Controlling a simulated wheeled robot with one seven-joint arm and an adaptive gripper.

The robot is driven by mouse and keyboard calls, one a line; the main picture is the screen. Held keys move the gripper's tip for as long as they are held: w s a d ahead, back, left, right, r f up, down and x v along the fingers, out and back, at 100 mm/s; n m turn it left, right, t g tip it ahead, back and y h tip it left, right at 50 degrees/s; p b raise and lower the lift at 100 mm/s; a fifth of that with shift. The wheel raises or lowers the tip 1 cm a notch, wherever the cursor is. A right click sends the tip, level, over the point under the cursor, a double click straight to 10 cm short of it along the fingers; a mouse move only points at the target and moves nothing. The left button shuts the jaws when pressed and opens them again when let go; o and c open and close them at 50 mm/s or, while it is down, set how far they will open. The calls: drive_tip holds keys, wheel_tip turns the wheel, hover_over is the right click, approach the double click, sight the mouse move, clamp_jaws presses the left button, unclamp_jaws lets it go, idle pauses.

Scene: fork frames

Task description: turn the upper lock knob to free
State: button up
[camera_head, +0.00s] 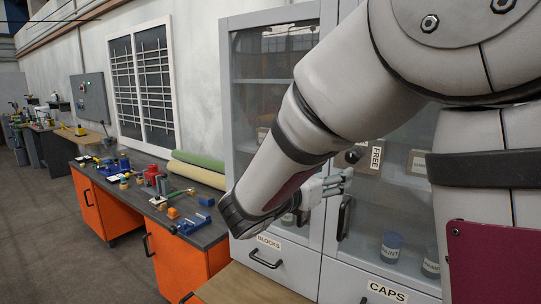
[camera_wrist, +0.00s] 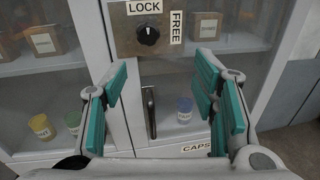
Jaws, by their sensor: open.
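The lock knob (camera_wrist: 148,36) is a round black knob on a grey-brown plate (camera_wrist: 124,40) on the glass-door cabinet. A LOCK label (camera_wrist: 144,7) is above it and a FREE label (camera_wrist: 176,27) is to its right. A small pale mark near the knob's top seems to point toward LOCK. In the head view the knob (camera_head: 353,155) is small, beside the FREE label (camera_head: 377,157). My gripper (camera_wrist: 162,72) is open and empty, its teal-padded fingers apart, below the knob in the wrist view and not touching it. In the head view my gripper (camera_head: 347,181) is in front of the cabinet doors.
A black door handle (camera_wrist: 150,112) hangs below the plate. Jars and boxes stand behind the glass, including a blue PAINT jar (camera_head: 391,247). Drawers labelled BLOCKS (camera_head: 268,242) and CAPS (camera_head: 387,291) are below. A cluttered workbench (camera_head: 215,228) with orange cabinets is at left.

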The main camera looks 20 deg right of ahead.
sight(350, 158)
drive_tip(key=shift+n+t, duration=0.5)
drive_tip(key=x, duration=0.4)
drive_tip(key=p+x, duration=0.1)
drive_tip(key=x, duration=0.3)
drive_tip(key=w+x, duration=0.1)
drive_tip(key=x, duration=0.4)
drive_tip(key=shift+a+p, duration=0.35)
drive_tip(key=shift+p, duration=0.05)
drive_tip(key=c, duration=1.2)
